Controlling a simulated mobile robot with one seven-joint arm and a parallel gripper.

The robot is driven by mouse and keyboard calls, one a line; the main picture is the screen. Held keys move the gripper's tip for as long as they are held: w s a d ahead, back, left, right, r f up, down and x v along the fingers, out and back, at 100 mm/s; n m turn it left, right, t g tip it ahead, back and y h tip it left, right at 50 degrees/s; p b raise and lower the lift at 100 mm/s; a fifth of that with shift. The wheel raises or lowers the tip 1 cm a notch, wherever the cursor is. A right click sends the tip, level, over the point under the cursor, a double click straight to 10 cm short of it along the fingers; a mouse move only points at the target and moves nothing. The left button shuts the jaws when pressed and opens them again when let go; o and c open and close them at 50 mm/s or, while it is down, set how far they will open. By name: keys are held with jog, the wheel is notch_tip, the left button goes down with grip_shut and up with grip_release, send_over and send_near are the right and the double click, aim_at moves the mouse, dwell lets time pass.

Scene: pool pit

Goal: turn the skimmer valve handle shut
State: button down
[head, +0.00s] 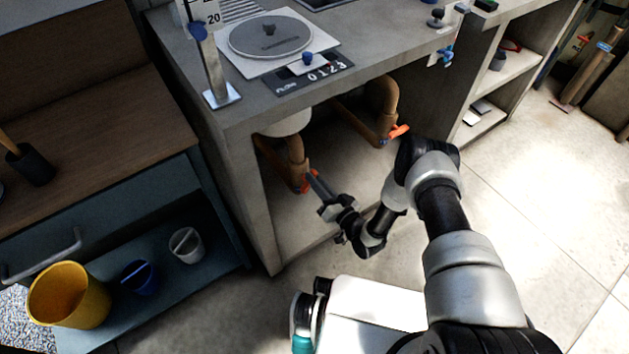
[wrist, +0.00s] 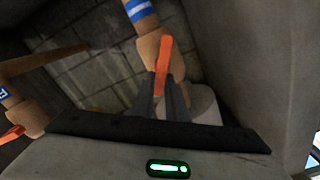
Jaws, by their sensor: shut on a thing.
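An orange valve handle (head: 303,186) sits on a tan pipe (head: 296,155) inside the open bay under the concrete counter, on the left. In the wrist view the orange handle (wrist: 163,62) stands in front of the pipe's thick tan valve body (wrist: 151,48). A blue and white band wraps the pipe above it. My gripper (head: 311,178) reaches into the bay from the right. In the wrist view my gripper (wrist: 160,84) is shut on the lower part of this handle. The band's lettering is not readable, so I cannot tell which line this valve serves.
A second orange handle (head: 398,131) sits on another tan pipe (head: 383,98) to the right. The bay's left concrete wall (head: 260,205) stands close to the gripper. Above is the countertop (head: 400,42) with a round lid (head: 270,37). A yellow bucket (head: 68,296) stands on the left shelf.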

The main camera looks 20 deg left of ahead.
jog(key=m, duration=0.3)
jog(key=f+m, duration=0.1)
jog(key=m, duration=0.3)
jog(key=w+m, duration=0.1)
jog(key=m, duration=0.3)
jog(key=shift+d+f, duration=0.3)
jog(key=shift+f, duration=0.05)
jog(key=shift+m, duration=0.3)
jog(key=c, duration=1.8)
grip_release()
jog(key=shift+o, duration=0.2)
jog(key=shift+f, duration=0.1)
jog(key=shift+s, duration=0.15)
